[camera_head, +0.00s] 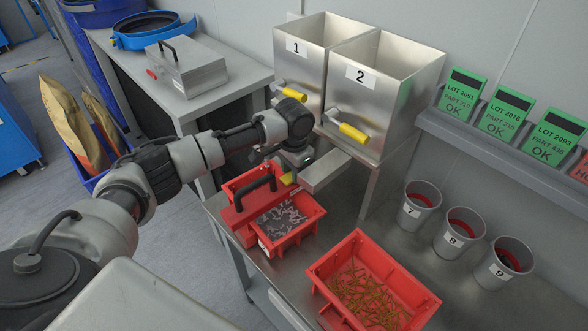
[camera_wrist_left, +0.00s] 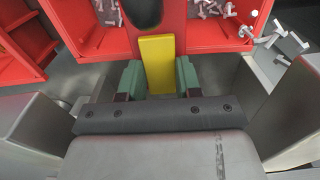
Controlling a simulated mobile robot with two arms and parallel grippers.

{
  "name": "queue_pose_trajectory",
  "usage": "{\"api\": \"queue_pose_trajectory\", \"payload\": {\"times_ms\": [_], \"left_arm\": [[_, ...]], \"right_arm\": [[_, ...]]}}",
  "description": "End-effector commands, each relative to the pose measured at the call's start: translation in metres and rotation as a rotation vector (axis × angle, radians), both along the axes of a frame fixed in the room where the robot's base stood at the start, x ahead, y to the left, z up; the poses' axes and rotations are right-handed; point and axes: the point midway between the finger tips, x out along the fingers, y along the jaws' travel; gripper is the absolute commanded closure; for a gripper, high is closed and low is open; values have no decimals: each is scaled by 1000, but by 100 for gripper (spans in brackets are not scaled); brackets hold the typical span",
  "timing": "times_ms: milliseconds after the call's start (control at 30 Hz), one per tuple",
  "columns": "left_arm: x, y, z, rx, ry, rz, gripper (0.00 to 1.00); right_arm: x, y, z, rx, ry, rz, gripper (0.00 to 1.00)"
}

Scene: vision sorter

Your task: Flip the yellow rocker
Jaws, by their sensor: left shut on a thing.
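The yellow rocker (camera_wrist_left: 158,58) shows in the left wrist view as an upright yellow plate against a red part, at the upper middle. In the head view a small yellow piece (camera_head: 287,178) shows beside the red bin, below my left wrist. My left gripper (camera_wrist_left: 159,80) has its green finger pads on either side of the yellow plate's lower part and is shut on it. In the head view the fingertips are mostly hidden by the wrist. My right gripper is in neither view.
A red bin (camera_head: 318,213) with grey metal parts and a black handle (camera_head: 254,192) is close to my gripper. Metal hoppers 1 (camera_head: 300,68) and 2 (camera_head: 366,100) with yellow handles stand behind. Another red bin (camera_head: 410,285) and several grey cups (camera_head: 418,212) are to the right.

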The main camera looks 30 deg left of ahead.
Motion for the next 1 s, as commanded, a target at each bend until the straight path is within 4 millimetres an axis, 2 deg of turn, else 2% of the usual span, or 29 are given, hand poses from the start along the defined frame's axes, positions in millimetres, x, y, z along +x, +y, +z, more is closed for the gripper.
{"api": "queue_pose_trajectory", "payload": {"times_ms": [67, 333, 700, 733, 900, 1000], "left_arm": [[0, 0, 1, -1, -3, -1, 90], [-4, 1, 4, -58, -120, 1, 90], [-3, 1, 0, -71, -158, 0, 90], [-3, 1, 0, -71, -158, 0, 65], [-3, 1, 0, -71, -157, 0, 40], [-3, 1, 0, -71, -157, 0, 40]], "right_arm": [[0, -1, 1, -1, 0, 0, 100], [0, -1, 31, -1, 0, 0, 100], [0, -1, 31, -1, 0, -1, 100], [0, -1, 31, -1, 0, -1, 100], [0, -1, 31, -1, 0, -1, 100], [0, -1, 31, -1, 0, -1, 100]]}}
